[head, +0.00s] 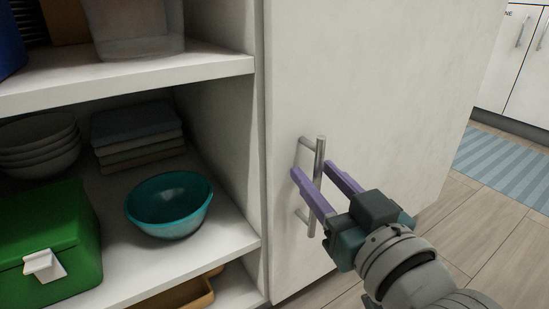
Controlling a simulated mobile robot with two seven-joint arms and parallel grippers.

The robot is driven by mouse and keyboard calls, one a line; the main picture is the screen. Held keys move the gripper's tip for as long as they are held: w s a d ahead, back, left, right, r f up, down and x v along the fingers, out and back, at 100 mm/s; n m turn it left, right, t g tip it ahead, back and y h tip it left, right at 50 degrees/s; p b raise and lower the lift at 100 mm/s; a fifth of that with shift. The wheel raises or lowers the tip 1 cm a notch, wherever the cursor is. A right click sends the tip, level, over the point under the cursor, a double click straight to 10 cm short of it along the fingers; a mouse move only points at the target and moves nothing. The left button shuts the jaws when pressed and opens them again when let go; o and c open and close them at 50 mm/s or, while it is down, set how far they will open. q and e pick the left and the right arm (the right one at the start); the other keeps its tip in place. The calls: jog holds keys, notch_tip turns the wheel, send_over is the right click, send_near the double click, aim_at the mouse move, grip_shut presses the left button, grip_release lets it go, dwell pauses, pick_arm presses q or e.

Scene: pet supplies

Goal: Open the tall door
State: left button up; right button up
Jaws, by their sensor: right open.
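The tall white door (375,80) fills the middle of the head view, just right of the open shelves. It looks shut against the shelf unit. Its upright metal bar handle (319,160) is near the door's left edge. My right gripper (312,168) is open, with its two purple fingers at the handle, one on each side of the bar. I cannot tell whether either finger touches it. My left gripper is not in view.
Open shelves on the left hold a teal bowl (170,204), a green box (45,245), stacked white bowls (40,145) and folded cloths (137,130). Wooden floor (480,225) and a blue striped rug (505,165) lie to the right. White cabinets (525,70) stand farther back.

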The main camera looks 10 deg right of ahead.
jog(key=shift+w+a, duration=0.15)
jog(key=shift+w, duration=0.15)
grip_shut()
dwell(1.3)
